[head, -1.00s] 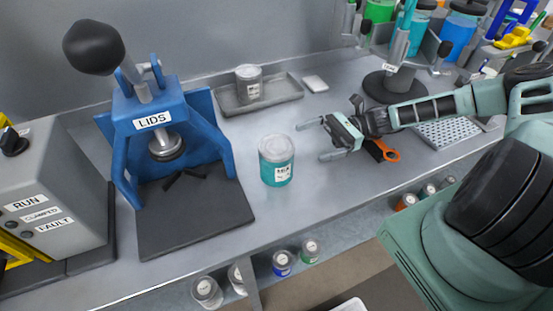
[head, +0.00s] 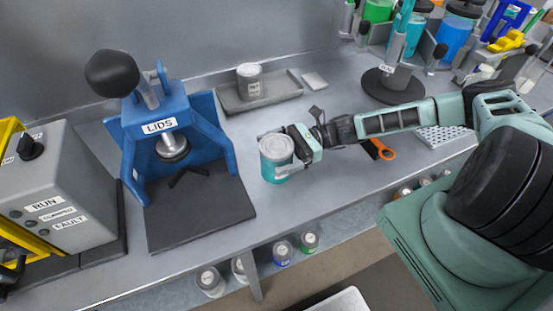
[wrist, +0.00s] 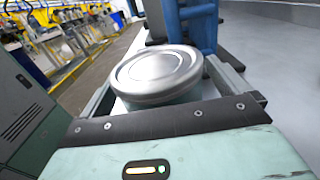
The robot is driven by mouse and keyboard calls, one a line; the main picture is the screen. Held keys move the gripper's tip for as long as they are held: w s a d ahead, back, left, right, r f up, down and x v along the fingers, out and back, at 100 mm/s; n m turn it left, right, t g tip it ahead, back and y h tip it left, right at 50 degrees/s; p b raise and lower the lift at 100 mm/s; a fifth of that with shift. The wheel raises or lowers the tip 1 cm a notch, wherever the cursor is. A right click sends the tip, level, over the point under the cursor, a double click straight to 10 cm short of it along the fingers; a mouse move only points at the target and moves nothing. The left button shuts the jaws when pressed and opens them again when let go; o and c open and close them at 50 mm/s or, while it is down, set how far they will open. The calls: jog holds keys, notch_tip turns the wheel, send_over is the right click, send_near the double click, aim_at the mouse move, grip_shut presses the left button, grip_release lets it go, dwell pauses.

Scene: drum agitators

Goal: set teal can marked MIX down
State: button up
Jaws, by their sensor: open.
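The teal can (head: 271,170) stands upright on the grey bench, to the right of the blue lid press, with a grey lid on top. Its label is hidden behind my gripper in the head view. My gripper (head: 283,160) is open, with its fingers reaching around the can from the right. In the wrist view the can's lid (wrist: 158,74) sits between the two fingers of my gripper (wrist: 165,85). I cannot tell whether either finger touches the can.
The blue press marked LIDS (head: 168,128) stands left on a dark base plate (head: 200,218). A tray (head: 277,95) holding a grey can (head: 249,83) is behind. An orange-handled tool (head: 383,151) lies right, under my arm. Several cans sit below the bench front.

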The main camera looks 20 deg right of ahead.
jog(key=c, duration=1.4)
